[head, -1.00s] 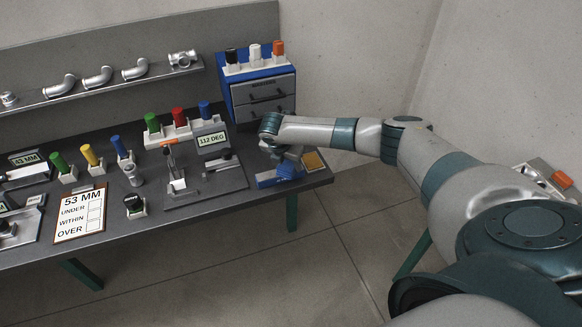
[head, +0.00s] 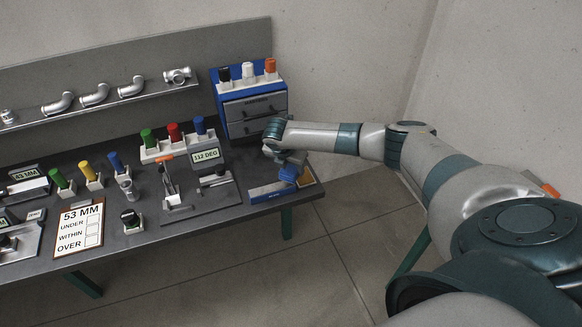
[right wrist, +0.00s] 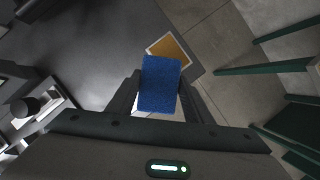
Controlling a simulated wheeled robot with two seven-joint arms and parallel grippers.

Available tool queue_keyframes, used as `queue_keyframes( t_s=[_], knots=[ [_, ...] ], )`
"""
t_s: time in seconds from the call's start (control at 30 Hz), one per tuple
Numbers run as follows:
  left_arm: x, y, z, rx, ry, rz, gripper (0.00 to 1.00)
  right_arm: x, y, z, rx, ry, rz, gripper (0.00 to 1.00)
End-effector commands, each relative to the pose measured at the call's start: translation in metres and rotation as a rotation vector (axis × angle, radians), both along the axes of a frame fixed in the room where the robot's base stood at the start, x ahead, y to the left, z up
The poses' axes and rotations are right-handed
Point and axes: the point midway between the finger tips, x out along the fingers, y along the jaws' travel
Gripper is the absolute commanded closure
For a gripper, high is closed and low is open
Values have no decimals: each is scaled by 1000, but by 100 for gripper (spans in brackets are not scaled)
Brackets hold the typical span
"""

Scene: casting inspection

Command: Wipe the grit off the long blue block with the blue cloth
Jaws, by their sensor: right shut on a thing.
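The long blue block (head: 268,192) lies near the right front edge of the bench in the head view, with a pale grey side showing. My right gripper (head: 290,161) is shut on the blue cloth (head: 289,174), which appears at the block's right end; I cannot tell whether they touch. In the right wrist view the cloth (right wrist: 160,84) sits as a folded blue pad between the two fingers (right wrist: 158,98). The block is not distinguishable there. Grit is too small to make out. My left gripper is out of view.
A tan pad with a pale border (head: 308,177) lies just right of the block at the bench corner. A gauge plate with a "112 DEG" display (head: 207,155) stands to the left. A blue drawer cabinet (head: 252,107) stands behind. Open floor lies beyond the bench edge.

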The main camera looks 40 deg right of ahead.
Motion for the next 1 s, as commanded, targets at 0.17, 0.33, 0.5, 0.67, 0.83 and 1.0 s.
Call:
queue_keyframes(
  t_s=[0.17,0.33,0.5,0.67,0.83,1.0],
  knots=[
    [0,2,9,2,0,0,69,2,-2,16,-1,-1,-4,78],
    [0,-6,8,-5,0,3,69,7,-4,30,-1,-3,-7,78],
    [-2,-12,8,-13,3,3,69,8,-5,34,-1,0,-8,78],
    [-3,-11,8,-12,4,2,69,7,-5,34,-1,0,-7,78],
    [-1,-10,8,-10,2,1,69,8,-5,34,-1,0,-7,78],
    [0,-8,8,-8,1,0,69,8,-5,34,-1,0,-8,78]
  ],
)
